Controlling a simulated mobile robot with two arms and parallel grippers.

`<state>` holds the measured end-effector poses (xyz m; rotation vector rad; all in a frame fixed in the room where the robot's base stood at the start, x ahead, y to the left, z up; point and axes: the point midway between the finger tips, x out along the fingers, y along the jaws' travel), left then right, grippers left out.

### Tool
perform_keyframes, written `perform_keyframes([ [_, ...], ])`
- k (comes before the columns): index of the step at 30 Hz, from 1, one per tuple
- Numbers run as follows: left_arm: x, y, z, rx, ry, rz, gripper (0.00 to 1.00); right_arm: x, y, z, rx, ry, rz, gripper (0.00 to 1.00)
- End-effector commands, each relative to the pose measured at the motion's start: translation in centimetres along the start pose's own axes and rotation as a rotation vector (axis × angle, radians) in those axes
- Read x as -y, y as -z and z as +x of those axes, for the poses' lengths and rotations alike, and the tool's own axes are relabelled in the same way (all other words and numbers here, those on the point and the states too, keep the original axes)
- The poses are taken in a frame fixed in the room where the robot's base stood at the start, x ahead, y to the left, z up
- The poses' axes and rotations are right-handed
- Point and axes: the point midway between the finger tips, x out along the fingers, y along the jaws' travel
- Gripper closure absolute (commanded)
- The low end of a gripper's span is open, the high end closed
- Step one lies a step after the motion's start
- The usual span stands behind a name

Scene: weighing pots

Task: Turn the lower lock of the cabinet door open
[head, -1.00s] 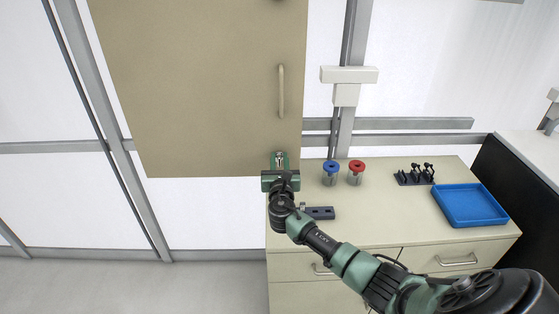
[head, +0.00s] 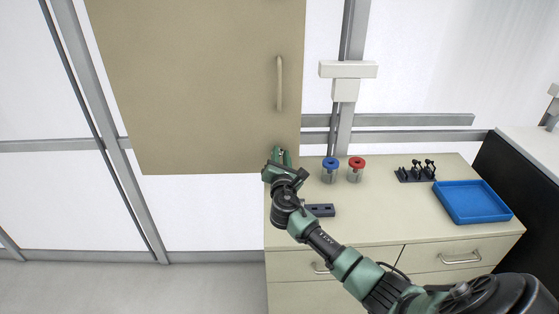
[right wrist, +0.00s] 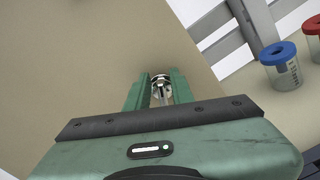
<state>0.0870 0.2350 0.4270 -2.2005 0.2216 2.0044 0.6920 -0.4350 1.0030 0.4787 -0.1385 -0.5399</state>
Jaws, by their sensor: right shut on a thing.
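The tan cabinet door (head: 200,80) fills the upper left of the head view and looks shut, with a vertical bar handle (head: 279,83) near its right edge. My right gripper (head: 279,154) is at the door's lower right corner, turned at an angle. In the right wrist view its two green fingers (right wrist: 158,92) are shut on the small metal lower lock (right wrist: 160,82), which stands out from the door face. In the head view the gripper hides the lock. My left gripper is not in view.
Below the door is a counter (head: 385,225) with drawers. On it stand a blue-lidded pot (head: 330,170), a red-lidded pot (head: 356,170), a black rack (head: 416,172), a blue tray (head: 472,202) and a dark block (head: 320,210) close to my right wrist.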

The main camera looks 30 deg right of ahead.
Motion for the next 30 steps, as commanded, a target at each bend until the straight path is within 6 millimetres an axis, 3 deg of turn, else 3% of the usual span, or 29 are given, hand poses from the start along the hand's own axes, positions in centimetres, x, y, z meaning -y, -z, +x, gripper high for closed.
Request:
perform_keyframes([
  [1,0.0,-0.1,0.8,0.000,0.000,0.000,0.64,0.4,0.8,-0.1,-0.007,0.002,0.047,1.00],
  [30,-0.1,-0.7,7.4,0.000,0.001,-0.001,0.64,1.6,1.5,-0.1,-0.009,0.003,0.920,1.00],
])
